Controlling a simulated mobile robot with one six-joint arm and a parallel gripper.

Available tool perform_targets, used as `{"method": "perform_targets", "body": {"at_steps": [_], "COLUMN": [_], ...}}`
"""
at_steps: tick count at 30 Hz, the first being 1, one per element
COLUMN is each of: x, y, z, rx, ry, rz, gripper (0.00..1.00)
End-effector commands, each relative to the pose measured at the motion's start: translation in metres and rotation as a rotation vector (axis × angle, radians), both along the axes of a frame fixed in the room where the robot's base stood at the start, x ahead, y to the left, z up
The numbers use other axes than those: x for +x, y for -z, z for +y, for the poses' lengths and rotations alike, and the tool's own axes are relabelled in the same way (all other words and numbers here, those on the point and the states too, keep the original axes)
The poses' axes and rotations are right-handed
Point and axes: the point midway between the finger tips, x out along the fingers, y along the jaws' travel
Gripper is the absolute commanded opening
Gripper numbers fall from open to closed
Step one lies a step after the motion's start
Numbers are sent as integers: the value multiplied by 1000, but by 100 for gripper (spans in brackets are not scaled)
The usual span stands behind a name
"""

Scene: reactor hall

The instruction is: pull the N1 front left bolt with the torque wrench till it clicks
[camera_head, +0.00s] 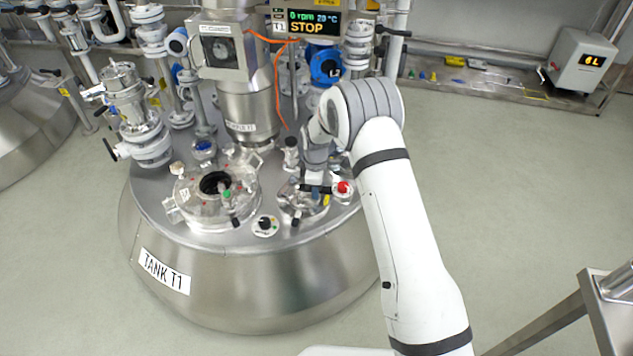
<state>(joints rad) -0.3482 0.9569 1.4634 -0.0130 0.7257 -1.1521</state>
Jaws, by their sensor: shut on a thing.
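My gripper (317,178) is over the right part of the top of tank T1, above a round steel flange (288,204). It is small in this view and partly merged with my wrist. It is shut on what looks like the torque wrench, whose dark bar (321,189) lies roughly level across the flange. The flange carries some bolts and a yellow mark. I cannot read an N1 label or single out the front left bolt, and I cannot tell whether the wrench is seated on a bolt.
A red knob (344,187) is just right of the wrench. An open manhole (215,184) and a black-and-white dial (265,225) are to the left. The agitator column (250,105) rises behind. A display (306,24) reads STOP. A bench (480,78) stands at the back right.

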Motion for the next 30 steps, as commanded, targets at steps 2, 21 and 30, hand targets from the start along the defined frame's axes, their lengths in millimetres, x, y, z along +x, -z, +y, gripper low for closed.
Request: {"method": "perform_targets", "body": {"at_steps": [2,21,30], "x": [-11,-78,-95], "y": [-3,-3,0], "z": [3,42,75], "rx": [1,3,7], "ry": [88,820,1155], "rz": [-1,-5,-4], "gripper": [0,0,0]}}
